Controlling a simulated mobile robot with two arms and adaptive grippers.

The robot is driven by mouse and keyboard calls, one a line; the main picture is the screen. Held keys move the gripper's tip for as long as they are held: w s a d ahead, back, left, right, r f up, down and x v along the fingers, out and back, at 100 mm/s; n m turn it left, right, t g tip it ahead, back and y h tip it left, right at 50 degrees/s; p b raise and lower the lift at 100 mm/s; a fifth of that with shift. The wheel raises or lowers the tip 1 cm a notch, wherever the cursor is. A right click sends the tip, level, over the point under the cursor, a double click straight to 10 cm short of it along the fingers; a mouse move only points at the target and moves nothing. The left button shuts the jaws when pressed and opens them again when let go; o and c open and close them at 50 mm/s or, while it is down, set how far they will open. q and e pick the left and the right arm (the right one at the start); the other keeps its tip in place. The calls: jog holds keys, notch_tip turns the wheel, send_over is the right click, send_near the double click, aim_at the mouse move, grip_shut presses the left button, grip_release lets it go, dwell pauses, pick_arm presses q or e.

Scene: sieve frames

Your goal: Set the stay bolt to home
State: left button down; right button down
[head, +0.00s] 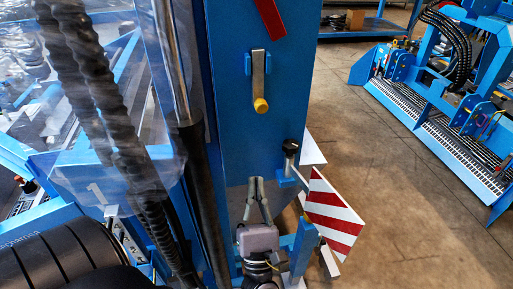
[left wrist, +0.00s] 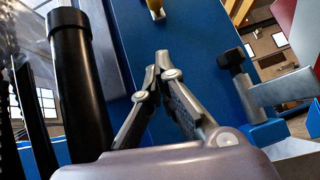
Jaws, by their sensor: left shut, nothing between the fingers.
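A black-knobbed bolt (head: 291,148) stands at the right edge of the blue column, by the bracket of a red-and-white striped board. It also shows in the left wrist view (left wrist: 232,60), right of the fingers. A metal lever (head: 259,75) with a yellow end hangs straight down on the column face, higher up; its yellow end shows at the top of the left wrist view (left wrist: 156,10). I cannot tell for sure which is the stay bolt. My left gripper (head: 256,181) is shut and empty, pointing up the column, below the lever and left of the knob, apart from both.
The striped board (head: 333,215) juts out right of my left gripper. A black cylinder (left wrist: 82,80) and ribbed hoses (head: 95,80) stand to the left. Another blue machine (head: 440,100) is at the far right. The concrete floor (head: 400,190) between is clear.

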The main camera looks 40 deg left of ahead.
aim_at(256, 106)
pick_arm(q)
jog(key=p+x, duration=0.2)
jog(key=x, duration=0.2)
jog(key=d+r+p+x, duration=0.1)
jog(key=p+x, duration=0.1)
jog(key=x, duration=0.2)
jog(key=s+d+r+p+x, duration=0.1)
jog(key=p+x, duration=0.1)
jog(key=x, duration=0.2)
jog(key=shift+a+r, duration=0.1)
jog(key=shift+r, duration=0.05)
jog(key=shift+w, duration=0.1)
notch_tip(256, 106, up, 5)
jog(key=p, duration=0.2)
jog(key=shift+p, duration=0.3)
jog(key=shift+f, duration=0.2)
